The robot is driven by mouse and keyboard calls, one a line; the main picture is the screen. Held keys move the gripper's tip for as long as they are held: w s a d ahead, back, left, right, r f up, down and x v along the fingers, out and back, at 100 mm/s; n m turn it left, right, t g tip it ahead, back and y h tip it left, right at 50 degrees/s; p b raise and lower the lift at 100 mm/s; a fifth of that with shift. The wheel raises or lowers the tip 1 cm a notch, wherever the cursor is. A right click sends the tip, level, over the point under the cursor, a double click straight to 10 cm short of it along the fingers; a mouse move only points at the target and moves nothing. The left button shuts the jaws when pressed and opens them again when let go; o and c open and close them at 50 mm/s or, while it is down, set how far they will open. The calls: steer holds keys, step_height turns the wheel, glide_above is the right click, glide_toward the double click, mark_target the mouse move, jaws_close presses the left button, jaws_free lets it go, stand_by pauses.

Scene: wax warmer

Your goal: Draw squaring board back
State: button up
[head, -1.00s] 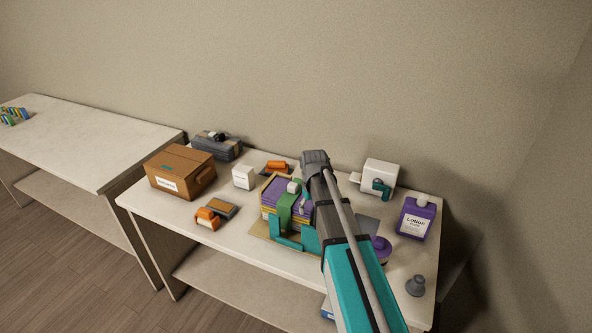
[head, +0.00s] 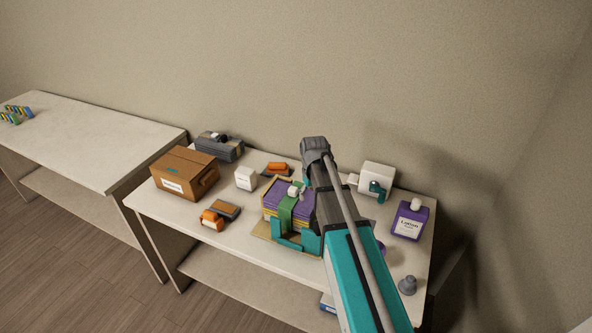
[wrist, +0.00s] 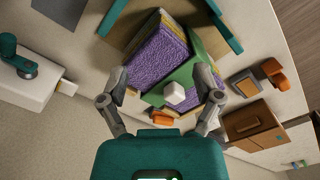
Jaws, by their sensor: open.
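A stack of purple, yellow-edged slabs (head: 308,203) stands on a tan base (head: 262,231) with teal corner brackets (head: 287,245). A green piece (head: 287,212) with a white block-shaped knob (head: 292,190) lies against the stack; I cannot tell for sure whether it is the squaring board. In the wrist view the green piece (wrist: 190,80) and white knob (wrist: 174,93) show between my fingers, with the purple slabs (wrist: 157,62) beyond. My gripper (wrist: 160,82) is open, its fingers spread on either side of the knob and apart from it. My arm hides the stack's right side in the head view.
A cardboard box (head: 184,174), a white block (head: 246,178) and orange-grey tools (head: 213,218) stand left. A white appliance (head: 378,178), purple lotion jug (head: 409,222) and grey weight (head: 408,286) stand right. Another table (head: 85,145) is far left.

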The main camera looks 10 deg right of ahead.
steer(key=shift+r+p, duration=2.45)
steer(key=shift+r, duration=0.35)
steer(key=s+a+f+m+b, duration=0.2)
steer(key=s+a+f+b, duration=0.1)
steer(key=s+f+b, duration=1.35)
step_height(320, 180, up, 10)
steer(key=w+p, duration=0.2)
steer(key=p, duration=0.8)
steer(key=w+n, duration=0.3)
steer(key=w, duration=0.5)
steer(key=w+n+y, duration=0.1)
steer(key=w+n, duration=0.3)
steer(key=w, duration=0.5)
steer(key=w+n+t, duration=0.1)
steer(key=w+n, duration=0.3)
steer(key=w, duration=0.4)
steer(key=shift+w+a+r, duration=0.1)
steer(key=shift+w+r, duration=0.25)
steer(key=shift+s, duration=0.1)
